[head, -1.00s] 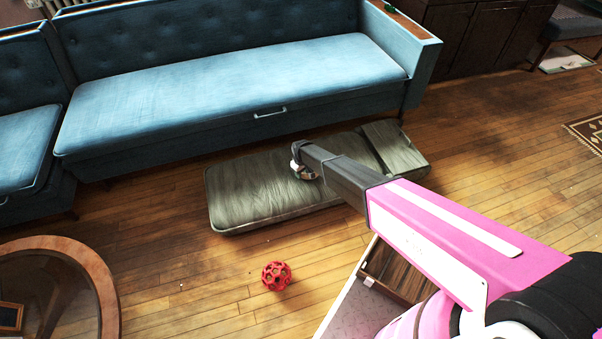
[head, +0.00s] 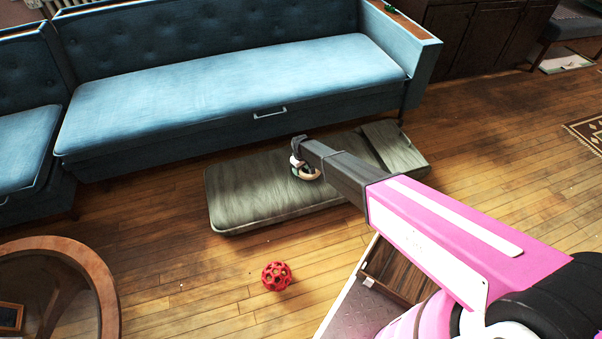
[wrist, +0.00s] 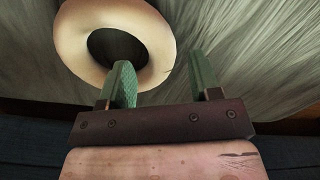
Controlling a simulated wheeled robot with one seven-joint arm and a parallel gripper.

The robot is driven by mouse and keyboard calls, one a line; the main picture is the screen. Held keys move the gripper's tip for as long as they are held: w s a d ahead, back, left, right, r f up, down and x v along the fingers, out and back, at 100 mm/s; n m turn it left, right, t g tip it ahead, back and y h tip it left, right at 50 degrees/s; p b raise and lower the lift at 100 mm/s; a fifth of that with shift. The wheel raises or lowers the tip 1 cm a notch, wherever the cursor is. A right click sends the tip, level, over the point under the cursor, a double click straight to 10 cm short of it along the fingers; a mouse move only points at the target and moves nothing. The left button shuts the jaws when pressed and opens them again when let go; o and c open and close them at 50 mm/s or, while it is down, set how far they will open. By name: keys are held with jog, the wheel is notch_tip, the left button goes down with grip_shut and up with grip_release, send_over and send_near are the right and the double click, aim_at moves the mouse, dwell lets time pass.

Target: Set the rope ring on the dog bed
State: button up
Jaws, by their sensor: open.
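The rope ring (head: 308,175) is a cream-coloured ring and appears to lie on the dog bed (head: 250,190), a grey-green cushion on the floor in front of the sofa. My gripper (head: 298,160) is just above the ring in the head view and partly hides it. In the wrist view, my gripper (wrist: 160,62) has its two green fingers apart. The rope ring (wrist: 78,55) is at upper left, with one side of its rim between the fingers and the left finger in front of its hole. The bed's fabric (wrist: 245,65) fills the background.
A blue sofa (head: 230,90) stands close behind the bed. A red openwork ball (head: 276,276) lies on the wooden floor in front of it. A round wood-rimmed table (head: 95,270) is at lower left. The floor between the table and the bed is mostly clear.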

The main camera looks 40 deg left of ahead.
notch_tip(320, 180, up, 9)
dwell(0.3)
jog(key=w+d+r+m, duration=0.2)
jog(key=w+d+r, duration=0.25)
jog(key=d, duration=0.75)
jog(key=w+d+r+m, duration=0.35)
jog(key=d+r, duration=0.25)
jog(key=d, duration=0.6)
jog(key=w+d+r+m, duration=0.2)
jog(key=w+d+r, duration=0.3)
jog(key=d, duration=0.8)
jog(key=s+d+r+m, duration=0.2)
jog(key=s+d+r, duration=0.1)
jog(key=d, duration=0.9)
jog(key=s+d+r+m, duration=0.2)
jog(key=d+r, duration=0.4)
jog(key=d, duration=0.6)
jog(key=s+d+r+m, duration=0.3)
jog(key=d+r+m, duration=0.1)
jog(key=d, duration=0.8)
jog(key=shift+s+r, duration=0.3)
jog(key=shift+s, duration=0.05)
